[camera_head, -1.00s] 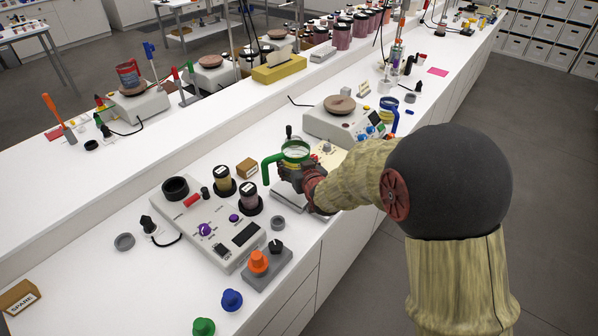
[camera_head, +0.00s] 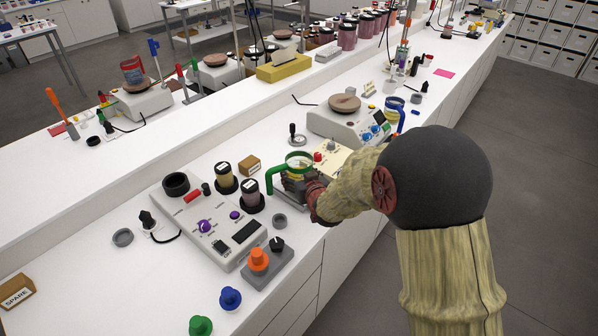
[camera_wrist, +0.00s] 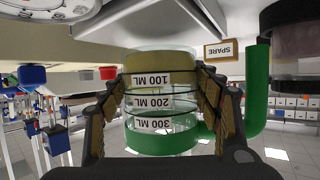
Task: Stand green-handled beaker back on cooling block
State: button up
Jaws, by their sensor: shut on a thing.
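The green-handled beaker (camera_head: 299,162) is clear glass with a green rim band and yellowish contents. My gripper (camera_head: 293,180) is shut around its body, with the green handle sticking out to the left. In the wrist view, which looks inverted, the beaker (camera_wrist: 160,103) shows its volume labels between the fingers of my gripper (camera_wrist: 162,88). A pale grey slab, seemingly the cooling block (camera_wrist: 150,22), lies close at the beaker's base. I cannot tell whether they touch. In the head view my gripper and wrist hide most of that area.
A cream panel with a red knob (camera_head: 331,158) and a hotplate (camera_head: 335,122) are at right.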

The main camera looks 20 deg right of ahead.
jog(key=shift+f+b, duration=0.55)
jog(key=shift+f, duration=0.05)
dwell(0.5)
jog(key=o, duration=1.7)
jog(key=shift+f, duration=0.15)
jog(key=v, duration=1.2)
jog(key=shift+s+d, duration=0.1)
